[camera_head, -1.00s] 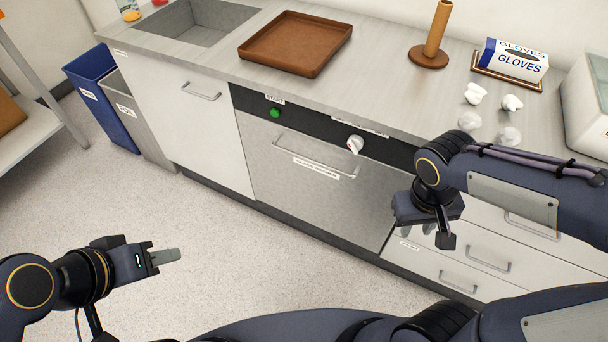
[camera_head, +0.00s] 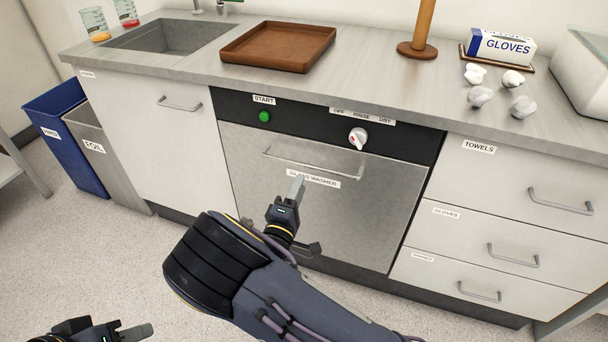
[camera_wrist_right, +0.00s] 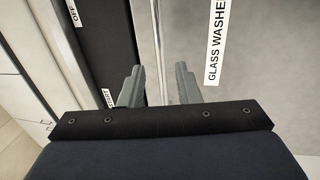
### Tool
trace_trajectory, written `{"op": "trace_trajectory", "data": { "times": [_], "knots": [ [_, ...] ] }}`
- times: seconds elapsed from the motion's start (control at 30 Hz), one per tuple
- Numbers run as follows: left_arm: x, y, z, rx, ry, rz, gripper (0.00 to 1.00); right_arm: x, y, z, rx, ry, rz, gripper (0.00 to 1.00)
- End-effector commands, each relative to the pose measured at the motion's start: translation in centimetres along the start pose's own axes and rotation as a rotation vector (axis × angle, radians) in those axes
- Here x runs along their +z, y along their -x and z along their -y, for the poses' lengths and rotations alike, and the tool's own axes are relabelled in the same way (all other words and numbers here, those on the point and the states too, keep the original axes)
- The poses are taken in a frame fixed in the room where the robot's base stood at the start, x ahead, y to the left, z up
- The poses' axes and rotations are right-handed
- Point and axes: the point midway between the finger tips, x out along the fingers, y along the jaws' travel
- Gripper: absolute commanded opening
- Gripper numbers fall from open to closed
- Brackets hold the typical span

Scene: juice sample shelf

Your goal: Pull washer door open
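The glass washer door (camera_head: 370,220) is a shut grey metal panel under a black control strip. Its thin bar handle (camera_head: 325,171) runs across the door's upper part, above the GLASS WASHER label. My right gripper (camera_head: 298,186) is in front of the door, just below the handle in the head view. In the right wrist view its fingers (camera_wrist_right: 158,85) are apart and empty, with the handle (camera_wrist_right: 156,40) showing between and beyond them. I see no clear contact. My left gripper (camera_head: 138,331) is low at the bottom left, away from the washer; its finger gap is not readable.
The control strip (camera_head: 310,122) has a green START button (camera_head: 264,117) and a white knob (camera_head: 358,137). Drawers (camera_head: 500,215) stand right of the washer, a cabinet (camera_head: 150,140) left. Blue (camera_head: 68,135) and grey (camera_head: 110,160) bins stand further left. Floor before the washer is open.

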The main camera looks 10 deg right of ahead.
Motion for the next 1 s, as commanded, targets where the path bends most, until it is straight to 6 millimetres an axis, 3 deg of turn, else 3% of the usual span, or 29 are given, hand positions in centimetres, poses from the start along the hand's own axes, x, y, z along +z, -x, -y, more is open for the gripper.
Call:
{"op": "trace_trajectory", "data": {
  "times": [0.5,0.87,1.0],
  "knots": [
    [0.2,-0.5,0.2,0.000,0.000,0.000,0.36,0.1,-7.0,0.1,-0.001,0.001,0.003,0.30],
    [0.2,-0.5,0.2,0.000,0.000,0.000,0.36,0.1,-7.6,0.0,-0.002,0.002,0.002,0.30],
    [0.2,-0.5,0.2,0.000,0.000,0.000,0.36,0.1,-7.6,0.0,-0.002,0.002,0.002,0.12]
  ]
}}
